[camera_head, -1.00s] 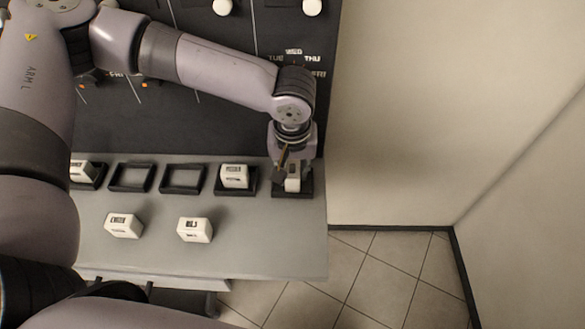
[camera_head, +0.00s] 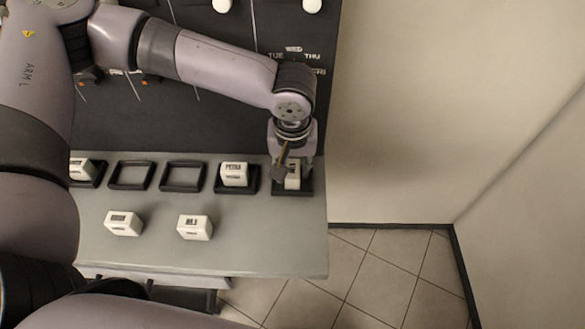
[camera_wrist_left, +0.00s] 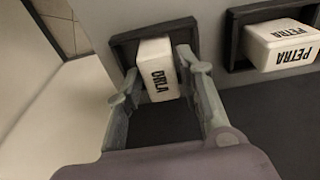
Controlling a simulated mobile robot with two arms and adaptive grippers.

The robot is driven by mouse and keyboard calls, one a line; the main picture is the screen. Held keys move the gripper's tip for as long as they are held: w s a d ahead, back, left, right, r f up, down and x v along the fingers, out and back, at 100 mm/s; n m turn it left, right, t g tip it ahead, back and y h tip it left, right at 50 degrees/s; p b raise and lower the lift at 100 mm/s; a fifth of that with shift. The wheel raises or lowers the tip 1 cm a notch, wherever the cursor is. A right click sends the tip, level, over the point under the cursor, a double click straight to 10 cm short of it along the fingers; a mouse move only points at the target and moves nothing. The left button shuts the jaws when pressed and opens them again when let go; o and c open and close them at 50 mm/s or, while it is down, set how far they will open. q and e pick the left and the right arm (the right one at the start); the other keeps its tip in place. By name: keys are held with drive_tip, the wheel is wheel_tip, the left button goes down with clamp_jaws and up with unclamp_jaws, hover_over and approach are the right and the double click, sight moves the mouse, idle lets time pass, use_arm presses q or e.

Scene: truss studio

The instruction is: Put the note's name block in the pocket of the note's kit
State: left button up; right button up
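A white name block (camera_wrist_left: 158,78) reading ORLA sits in the rightmost dark pocket frame (camera_wrist_left: 122,48), which is also in the head view (camera_head: 293,193). My left gripper (camera_wrist_left: 158,68) points down at it, with one finger on each side of the block. Narrow gaps seem to show between fingers and block, so it looks open around it. In the head view my left gripper (camera_head: 292,165) partly hides the block. A white block (camera_wrist_left: 285,45) reading PETRA sits in the neighbouring pocket; it also shows in the head view (camera_head: 234,175). My right gripper is not in view.
Two empty frames (camera_head: 131,188) (camera_head: 183,189) stand left of PETRA, then another block in a frame (camera_head: 82,168). Two loose white blocks (camera_head: 123,223) (camera_head: 194,229) lie nearer on the grey table (camera_head: 270,250). A dark board with weekday labels (camera_head: 295,50) stands behind. Right of the table is open floor.

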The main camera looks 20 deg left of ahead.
sight(292, 174)
use_arm(q)
wheel_tip(292, 174, up, 11)
drive_tip(key=s+b, duration=0.1)
drive_tip(key=shift+s+d, duration=0.2)
idle(0.4)
